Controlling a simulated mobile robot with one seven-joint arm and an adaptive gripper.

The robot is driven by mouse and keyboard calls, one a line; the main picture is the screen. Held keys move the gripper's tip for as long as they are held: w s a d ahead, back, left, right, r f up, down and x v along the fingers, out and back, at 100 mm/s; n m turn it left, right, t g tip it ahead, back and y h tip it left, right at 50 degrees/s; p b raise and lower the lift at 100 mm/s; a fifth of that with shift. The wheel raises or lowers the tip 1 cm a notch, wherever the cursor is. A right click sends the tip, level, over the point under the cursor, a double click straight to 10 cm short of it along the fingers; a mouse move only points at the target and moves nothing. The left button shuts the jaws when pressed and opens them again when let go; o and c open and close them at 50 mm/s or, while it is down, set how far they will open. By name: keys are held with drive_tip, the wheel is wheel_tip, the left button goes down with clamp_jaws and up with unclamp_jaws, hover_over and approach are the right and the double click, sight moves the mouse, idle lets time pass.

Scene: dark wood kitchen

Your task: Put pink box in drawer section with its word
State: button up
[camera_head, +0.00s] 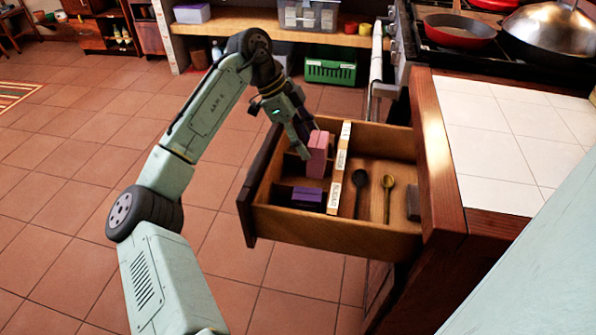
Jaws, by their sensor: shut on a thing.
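The pink box (318,154) stands upright in the left part of the open drawer (335,232), beside a pale divider (340,165) with lettering on it. The lettering is too small to read surely. My gripper (309,146) reaches down into the drawer from the upper left and is shut on the pink box. The gripper hides part of the box's left side. Whether the box's bottom touches the drawer floor cannot be told. A purple box (307,197) lies in the near left section, apart from the pink box.
A black spoon (359,184) and a wooden spoon (387,190) lie in the drawer's right section, near a small dark block (413,203). A tiled counter (500,135) and a stove with a red pan (458,32) stand at the right. A green crate (331,68) sits behind.

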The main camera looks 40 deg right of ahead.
drive_tip(key=shift+f+p, duration=0.35)
drive_tip(key=shift+f, duration=2.95)
drive_tip(key=shift+f, duration=0.1)
drive_tip(key=o, duration=1.3)
drive_tip(key=b+v, duration=0.1)
drive_tip(key=v, duration=1.1)
drive_tip(key=shift+b, duration=0.35)
